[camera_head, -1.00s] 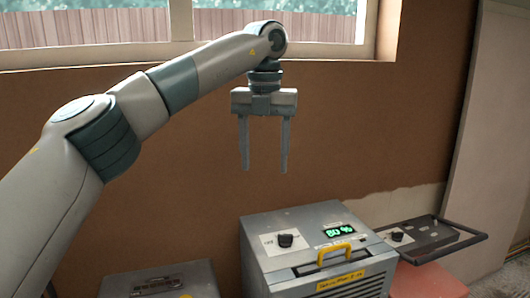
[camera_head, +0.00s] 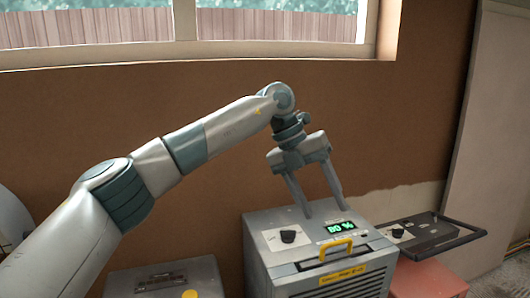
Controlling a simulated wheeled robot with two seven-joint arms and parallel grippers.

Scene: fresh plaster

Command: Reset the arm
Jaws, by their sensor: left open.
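My left arm comes in from the left and reaches to the middle of the head view. My left gripper (camera_head: 322,206) is open and empty, tilted with its fingers pointing down and to the right. In the picture its fingertips lie over the top of a grey machine (camera_head: 268,222), close to its knob and lit display; I cannot tell whether they touch it. My right gripper is not in view.
The grey machine has a black knob (camera_head: 288,236), a green display reading 80 % (camera_head: 340,227) and a yellow handle (camera_head: 337,248). A grey case (camera_head: 160,276) stands at lower left. A window (camera_head: 280,28) is behind.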

